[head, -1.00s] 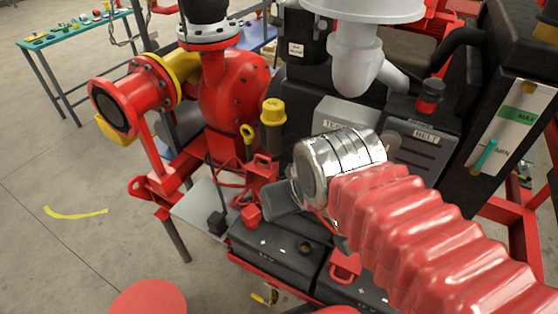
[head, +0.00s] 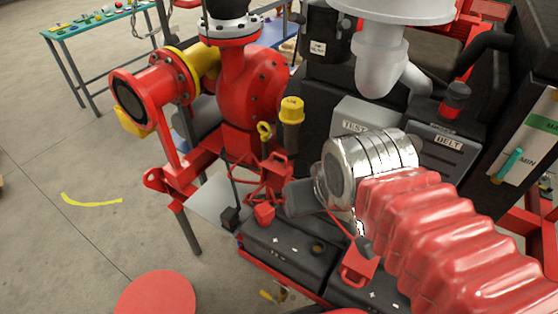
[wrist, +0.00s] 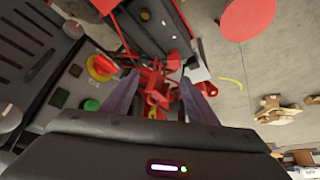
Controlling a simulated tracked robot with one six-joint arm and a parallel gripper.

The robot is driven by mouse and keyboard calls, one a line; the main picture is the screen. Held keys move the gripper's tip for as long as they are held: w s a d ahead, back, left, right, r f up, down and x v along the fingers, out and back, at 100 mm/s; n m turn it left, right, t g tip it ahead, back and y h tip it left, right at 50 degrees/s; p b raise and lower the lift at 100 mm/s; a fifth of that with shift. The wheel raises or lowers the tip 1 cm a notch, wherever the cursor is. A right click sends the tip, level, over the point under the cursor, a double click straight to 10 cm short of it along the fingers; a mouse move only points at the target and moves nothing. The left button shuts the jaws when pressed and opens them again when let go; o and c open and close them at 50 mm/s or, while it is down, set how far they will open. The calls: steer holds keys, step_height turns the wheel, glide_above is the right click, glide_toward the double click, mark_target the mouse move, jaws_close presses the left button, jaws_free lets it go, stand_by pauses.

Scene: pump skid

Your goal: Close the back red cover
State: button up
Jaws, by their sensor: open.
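A red cover piece with a handle-like top (head: 276,168) stands at the rear of the black battery boxes (head: 285,240). A smaller red block (head: 264,211) sits near their left edge, and another red cover (head: 357,266) lies on the right box. I cannot tell for sure which is the back red cover, or how far it is open. My gripper (head: 300,197) is above the boxes, beside the rear red pieces and partly hidden by my silver wrist. In the wrist view, my gripper (wrist: 160,88) has its fingers apart, with red parts (wrist: 155,97) visible beyond them; nothing is clearly held.
A yellow-capped post (head: 291,110) and a red pump (head: 252,85) stand to the left. Thin cables run around the red pieces. Open floor lies at lower left.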

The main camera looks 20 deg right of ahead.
steer(key=shift+w+a+f, duration=0.1)
steer(key=shift+a+f, duration=0.1)
steer(key=shift+f, duration=0.15)
steer(key=shift+c, duration=1.4)
steer(key=shift+w+a+f+n+g, duration=0.2)
steer(key=shift+w+a+g, duration=0.1)
steer(key=shift+w, duration=0.35)
steer(key=shift+w+a+f+n+g, duration=0.1)
steer(key=shift+w+a+f+g, duration=0.15)
steer(key=shift+w, duration=0.35)
steer(key=c, duration=0.3)
step_height(320, 180, up, 8)
steer(key=n+g+h, duration=0.2)
steer(key=n, duration=0.6)
glide_above(282, 156)
steer(key=s+a, duration=0.3)
steer(key=shift+a, duration=0.2)
steer(key=x, duration=1.3)
steer(key=shift+s+d+f, duration=0.1)
steer(key=shift+d+f, duration=0.25)
steer(key=shift+c, duration=0.5)
jaws_close()
